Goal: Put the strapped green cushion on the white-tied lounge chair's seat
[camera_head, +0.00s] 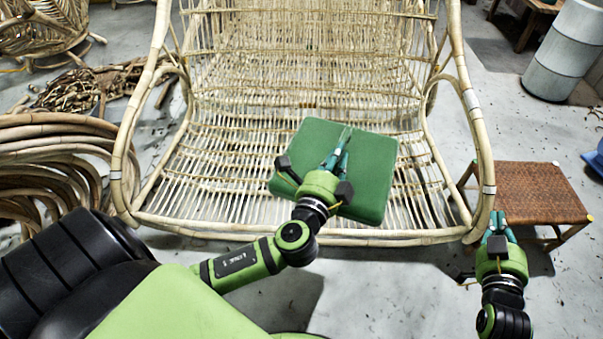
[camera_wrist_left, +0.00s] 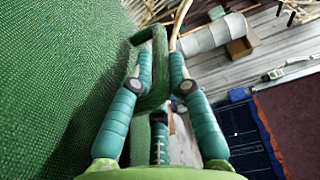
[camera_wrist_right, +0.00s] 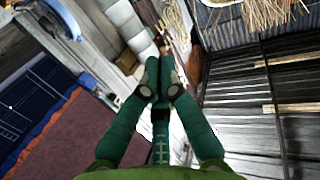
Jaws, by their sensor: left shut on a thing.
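The green cushion (camera_head: 371,178) shows over the front right part of the lounge chair's seat (camera_head: 230,195), tilted; I cannot tell whether it touches the slats. The chair is pale rattan with white ties (camera_head: 488,190) on its arms. My left gripper (camera_head: 342,150) is shut on the cushion's green strap. In the left wrist view the strap (camera_wrist_left: 156,72) passes between the fingers (camera_wrist_left: 161,72), with the cushion face (camera_wrist_left: 60,90) at the left. My right gripper (camera_head: 497,222) is empty beside the chair's right front, its fingertips together in the right wrist view (camera_wrist_right: 160,75).
A small table with a woven brown top (camera_head: 530,190) stands right of the chair, close to my right gripper. Coiled rattan poles (camera_head: 60,150) are at the left, and a grey cylinder (camera_head: 565,50) is at the back right. Most of the seat's left is clear.

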